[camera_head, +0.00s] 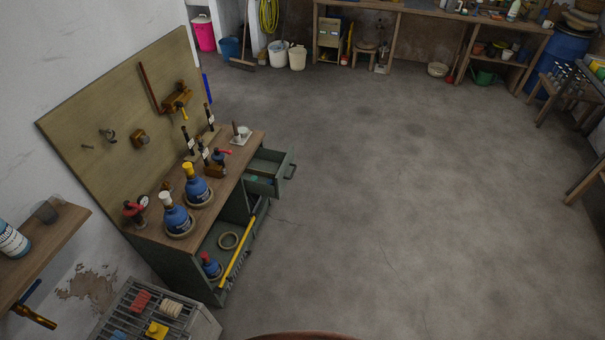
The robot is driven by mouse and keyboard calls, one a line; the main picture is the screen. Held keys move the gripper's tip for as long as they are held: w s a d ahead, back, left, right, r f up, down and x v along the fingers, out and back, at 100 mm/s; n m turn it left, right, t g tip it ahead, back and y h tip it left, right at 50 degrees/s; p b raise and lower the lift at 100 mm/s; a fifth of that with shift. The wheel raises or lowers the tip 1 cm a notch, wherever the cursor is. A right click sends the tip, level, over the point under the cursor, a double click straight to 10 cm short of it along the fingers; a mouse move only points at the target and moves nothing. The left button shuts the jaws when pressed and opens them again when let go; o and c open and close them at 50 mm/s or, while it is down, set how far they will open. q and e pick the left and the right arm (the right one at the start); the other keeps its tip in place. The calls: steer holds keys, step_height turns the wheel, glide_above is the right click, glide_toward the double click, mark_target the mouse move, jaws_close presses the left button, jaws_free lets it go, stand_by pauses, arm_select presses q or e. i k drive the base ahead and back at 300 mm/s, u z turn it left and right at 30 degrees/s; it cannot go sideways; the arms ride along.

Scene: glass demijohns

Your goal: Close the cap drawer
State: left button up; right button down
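A small green drawer (262,184) stands pulled out from the right end of the green workbench cabinet (181,272). Its handle (291,171) faces right, out over the floor. Part of the drawer's inside shows, with something teal in it that is too small to make out. I cannot tell whether this is the cap drawer, as no label is readable. Neither of my grippers is in view, and nothing touches the drawer.
Blue demijohns with a white cap (177,217) and a yellow cap (196,188) stand on the bench top. A yellow bar (237,251) crosses the open lower shelf. A slatted crate (190,326) stands at the cabinet's near end. The floor right of the drawer is clear.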

mark_target(279, 166)
steer(key=z, duration=0.6)
steer(key=i, duration=1.25)
steer(key=u, duration=0.3)
